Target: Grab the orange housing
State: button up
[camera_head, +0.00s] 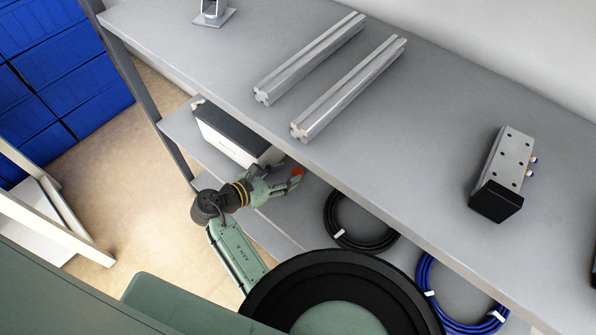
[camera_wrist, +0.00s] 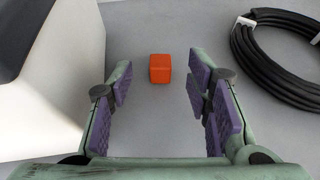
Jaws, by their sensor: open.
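The orange housing (camera_wrist: 160,69) is a small orange block. In the wrist view it rests on the grey lower shelf, a little beyond my fingertips and centred in the gap between them. My gripper (camera_wrist: 160,88) is open, with purple finger pads on either side of the gap and nothing between them. In the head view my gripper (camera_head: 283,180) reaches in under the edge of the upper shelf. The orange housing (camera_head: 298,171) shows there as a small orange spot by the fingertips, partly hidden by them.
A white and black box (camera_head: 232,135) stands on the lower shelf left of my gripper. A coiled black cable (camera_head: 335,232) lies to the right, and a coiled blue cable (camera_head: 424,275) further right. The upper shelf (camera_head: 420,120) hangs close above, with two metal profiles (camera_head: 345,90) on it.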

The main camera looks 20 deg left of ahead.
aim_at(298, 170)
jog(key=x, duration=0.5)
jog(key=shift+s+f+p, duration=0.1)
jog(key=shift+p, duration=0.2)
jog(key=shift+c, duration=0.6)
jog(key=c, duration=0.8)
